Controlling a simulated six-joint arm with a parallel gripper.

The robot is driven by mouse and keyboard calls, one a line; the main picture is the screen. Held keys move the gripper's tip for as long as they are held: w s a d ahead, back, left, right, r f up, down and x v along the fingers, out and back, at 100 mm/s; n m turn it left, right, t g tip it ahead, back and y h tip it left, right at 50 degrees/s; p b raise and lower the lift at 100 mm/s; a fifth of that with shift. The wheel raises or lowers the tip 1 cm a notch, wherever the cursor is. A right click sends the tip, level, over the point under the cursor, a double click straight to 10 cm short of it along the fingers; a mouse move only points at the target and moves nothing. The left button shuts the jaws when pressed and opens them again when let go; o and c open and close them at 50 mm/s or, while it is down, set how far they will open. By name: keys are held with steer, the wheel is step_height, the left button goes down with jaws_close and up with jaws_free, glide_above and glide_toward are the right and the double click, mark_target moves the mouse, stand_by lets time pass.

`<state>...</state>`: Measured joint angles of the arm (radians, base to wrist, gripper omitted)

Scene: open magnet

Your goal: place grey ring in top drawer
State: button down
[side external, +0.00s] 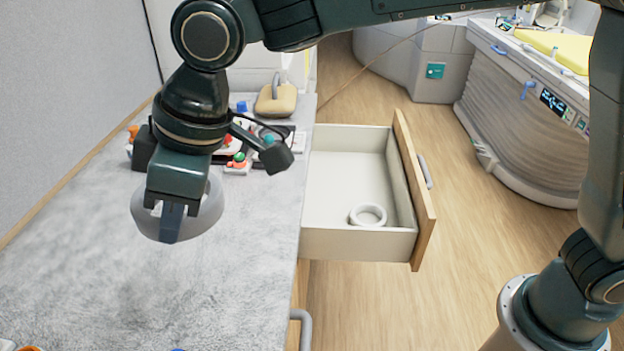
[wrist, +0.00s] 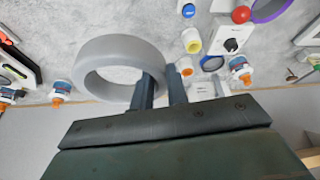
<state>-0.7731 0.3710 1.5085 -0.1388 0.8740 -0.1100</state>
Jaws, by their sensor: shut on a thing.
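The grey ring (side external: 207,214) is held in my gripper (side external: 172,222) above the grey counter, left of the drawer. In the wrist view the ring (wrist: 112,55) shows whole in outline, with the fingers of my gripper (wrist: 162,82) shut on its right side wall. The top drawer (side external: 340,243) is pulled open to the right of the counter, with a wooden front. A smaller white ring (side external: 367,215) lies on the drawer floor near its front corner. My gripper hides part of the grey ring in the side view.
The counter (side external: 200,300) is mostly clear in front. Several small coloured items and a beige object with a handle (side external: 276,99) stand at its back. A lower handle (side external: 302,325) projects at the counter's right edge. In the wrist view, a purple ring (wrist: 272,10) and small bottles lie on the counter.

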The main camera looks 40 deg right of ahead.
steer(key=w+d+f+m+t+h, duration=0.1)
steer(key=w+d+f+m, duration=0.4)
steer(key=d, duration=0.8)
steer(key=w+d+f+m+h, duration=0.25)
steer(key=d+f, duration=0.45)
steer(key=d, duration=0.6)
steer(key=w+d+f+m+t+h, duration=0.1)
steer(key=w+d+f+m, duration=0.4)
steer(key=d, duration=0.9)
steer(key=m+h, duration=0.2)
steer(key=m, duration=0.2)
glide_above(348, 184)
steer(key=s, duration=0.1)
step_height(348, 184, down, 5)
steer(key=shift+s+a+f+y, duration=0.1)
steer(key=shift+s+a+y, duration=0.05)
steer(key=shift+a+y, duration=0.1)
steer(key=shift+f, duration=0.1)
step_height(348, 184, down, 20)
steer(key=shift+r, duration=0.15)
steer(key=c, duration=1.4)
jaws_free()
steer(key=shift+f, duration=0.2)
